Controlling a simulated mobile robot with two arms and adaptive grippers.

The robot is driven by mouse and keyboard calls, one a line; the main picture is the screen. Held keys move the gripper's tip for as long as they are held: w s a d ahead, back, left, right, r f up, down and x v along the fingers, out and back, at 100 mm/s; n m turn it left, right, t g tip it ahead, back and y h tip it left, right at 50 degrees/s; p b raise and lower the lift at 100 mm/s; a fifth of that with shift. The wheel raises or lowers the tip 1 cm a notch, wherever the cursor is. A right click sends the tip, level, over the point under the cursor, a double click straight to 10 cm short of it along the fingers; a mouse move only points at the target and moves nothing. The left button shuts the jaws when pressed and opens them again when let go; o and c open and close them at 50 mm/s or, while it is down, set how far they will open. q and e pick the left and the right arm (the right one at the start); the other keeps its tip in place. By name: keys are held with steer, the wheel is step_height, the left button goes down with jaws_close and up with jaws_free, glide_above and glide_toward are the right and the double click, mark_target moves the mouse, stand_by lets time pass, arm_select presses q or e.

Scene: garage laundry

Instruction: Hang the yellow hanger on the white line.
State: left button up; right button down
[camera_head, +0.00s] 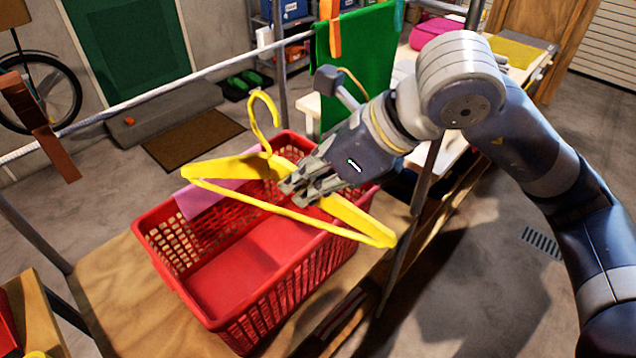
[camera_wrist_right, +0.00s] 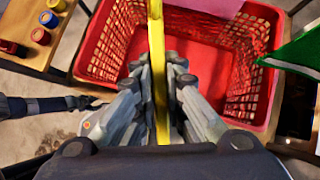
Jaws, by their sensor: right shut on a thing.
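The yellow hanger (camera_head: 225,168) is held above the red basket, its hook (camera_head: 262,108) up and its bar sloping down to the right. My right gripper (camera_head: 295,190) is shut on the hanger's body near its middle; in the right wrist view the hanger (camera_wrist_right: 157,60) runs as a yellow strip between the fingers (camera_wrist_right: 160,95). The white line (camera_head: 150,97) stretches from the left edge up to the metal post, behind the hanger. The hook is apart from the line in the picture. A dark arm, seemingly my left, ends in a small blurred gripper (camera_wrist_right: 90,102) in the right wrist view.
The red basket (camera_head: 215,322) stands on a wooden bench (camera_head: 105,290), a pink cloth (camera_head: 195,203) over its rim. A green towel (camera_head: 352,65) hangs at the line's right end beside an orange strip. A brown strip (camera_head: 35,115) hangs at left. The line's middle is bare.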

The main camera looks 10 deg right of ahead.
mark_target(275, 112)
steer(key=shift+w+a+r+p, duration=0.1)
steer(key=shift+w+a+p, duration=0.3)
steer(key=shift+w+a, duration=0.6)
steer(key=shift+w+a+p, duration=0.35)
steer(key=shift+w+a, duration=0.3)
steer(key=shift+w, duration=0.55)
steer(key=shift+w+a+r+p, duration=0.1)
steer(key=shift+w+r+p, duration=0.15)
steer(key=shift+p, duration=0.1)
step_height(275, 112, up, 9)
steer(key=p, duration=0.9)
steer(key=shift+s+f+p, duration=0.1)
steer(key=shift+s+p, duration=0.05)
steer(key=shift+p, duration=0.2)
steer(key=shift+s+d+f+b, duration=0.25)
steer(key=shift+s+f+b, duration=0.05)
steer(key=shift+b, duration=0.2)
steer(key=f+b, duration=0.1)
steer(key=b, duration=0.1)
steer(key=s+d+f+b, duration=0.1)
steer(key=b, duration=0.1)
steer(key=s+f+b, duration=0.1)
steer(key=shift+d+f+b, duration=0.3)
steer(key=shift+f+b, duration=0.1)
steer(key=c, duration=1.6)
jaws_free()
